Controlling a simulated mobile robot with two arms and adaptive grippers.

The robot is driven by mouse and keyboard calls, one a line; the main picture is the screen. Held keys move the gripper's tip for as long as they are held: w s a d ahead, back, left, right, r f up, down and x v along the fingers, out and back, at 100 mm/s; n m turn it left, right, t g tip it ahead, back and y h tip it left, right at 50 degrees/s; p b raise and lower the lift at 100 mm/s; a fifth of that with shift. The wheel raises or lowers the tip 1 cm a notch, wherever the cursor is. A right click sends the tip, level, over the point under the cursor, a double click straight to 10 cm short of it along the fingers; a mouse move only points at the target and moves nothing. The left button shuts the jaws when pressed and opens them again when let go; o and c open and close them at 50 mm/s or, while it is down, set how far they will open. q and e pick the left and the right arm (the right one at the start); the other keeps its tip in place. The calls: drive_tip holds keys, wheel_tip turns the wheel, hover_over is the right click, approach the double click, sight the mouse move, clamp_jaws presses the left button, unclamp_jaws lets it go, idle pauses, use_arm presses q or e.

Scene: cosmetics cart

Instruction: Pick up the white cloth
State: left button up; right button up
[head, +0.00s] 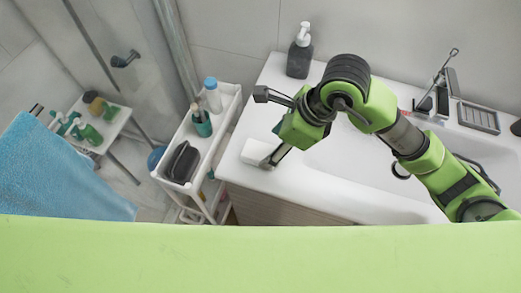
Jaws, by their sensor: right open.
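A small white folded item that looks like the white cloth (257,151) lies on the left end of the white sink counter (237,172). My right gripper (264,129) is above this end of the counter, open, with its fingers spread. Its lower finger is at the right side of the white item and overlaps its edge in the picture. I cannot tell whether they touch. No item shows between the fingers. My left gripper is not in view.
A dark soap dispenser (299,57) stands at the back of the counter, and a faucet (437,88) at the right. A white cart (229,103) with bottles and a dark case is left of the counter. A blue towel (60,170) and a small table (115,128) with bottles are farther left.

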sight(267, 152)
drive_tip(key=shift+a+f+p, duration=0.1)
drive_tip(key=shift+f+p, duration=0.25)
drive_tip(key=shift+f, duration=0.1)
drive_tip(key=p+x, duration=0.1)
drive_tip(key=x, duration=0.2)
drive_tip(key=shift+f, duration=0.25)
drive_tip(key=shift+a+f, duration=0.1)
drive_tip(key=shift+f, duration=0.2)
drive_tip(key=c, duration=1.1)
drive_tip(key=shift+w+r, duration=0.1)
drive_tip(key=shift+r, duration=0.05)
